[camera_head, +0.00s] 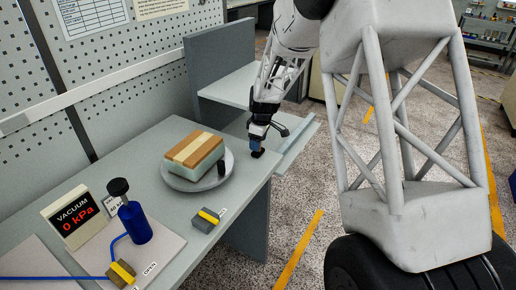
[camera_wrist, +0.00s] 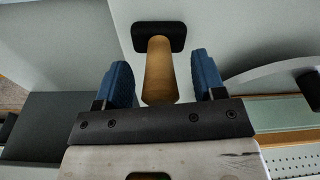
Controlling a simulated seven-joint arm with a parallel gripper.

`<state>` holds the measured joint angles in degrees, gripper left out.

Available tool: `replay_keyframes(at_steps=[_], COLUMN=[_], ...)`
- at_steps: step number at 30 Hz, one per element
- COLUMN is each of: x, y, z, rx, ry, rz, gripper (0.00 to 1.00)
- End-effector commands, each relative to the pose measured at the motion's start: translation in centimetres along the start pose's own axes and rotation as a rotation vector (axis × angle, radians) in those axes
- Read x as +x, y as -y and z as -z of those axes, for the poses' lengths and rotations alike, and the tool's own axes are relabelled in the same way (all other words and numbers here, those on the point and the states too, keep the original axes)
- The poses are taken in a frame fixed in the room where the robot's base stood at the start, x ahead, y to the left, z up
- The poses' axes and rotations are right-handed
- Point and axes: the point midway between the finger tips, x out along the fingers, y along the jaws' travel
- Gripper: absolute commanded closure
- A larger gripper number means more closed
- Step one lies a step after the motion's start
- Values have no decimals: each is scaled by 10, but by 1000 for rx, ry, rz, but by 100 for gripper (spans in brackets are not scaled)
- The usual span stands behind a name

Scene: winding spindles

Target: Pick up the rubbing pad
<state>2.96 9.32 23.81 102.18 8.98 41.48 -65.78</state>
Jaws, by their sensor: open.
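The rubbing pad (camera_wrist: 158,37) has a black rectangular base and a rounded wooden handle. In the wrist view it stands on the grey tabletop, its handle between my fingers. In the head view its dark base (camera_head: 257,154) shows just under my fingers, near the table's right edge; the handle is mostly hidden there. My gripper (camera_head: 256,142) points down over the pad. In the wrist view my gripper (camera_wrist: 162,75) is open, with a blue finger on each side of the handle and a visible gap on both sides.
A round grey plate (camera_head: 181,184) bearing a striped wooden block (camera_head: 196,149) and a small black cylinder (camera_head: 221,167) lies left of the pad. A grey block with a yellow bar (camera_head: 207,219), a blue bottle (camera_head: 137,222) and a vacuum gauge (camera_head: 73,216) stand nearer.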

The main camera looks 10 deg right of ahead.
Motion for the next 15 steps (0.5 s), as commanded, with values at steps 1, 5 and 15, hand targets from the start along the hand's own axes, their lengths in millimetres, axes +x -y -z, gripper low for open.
replay_keyframes(at_steps=[1, 5, 15], x=[0, 0, 0], y=[0, 0, 0], z=[0, 0, 0], rx=[0, 0, 0], ry=[0, 0, 0], rz=[0, 0, 0], gripper=[38, 58, 97])
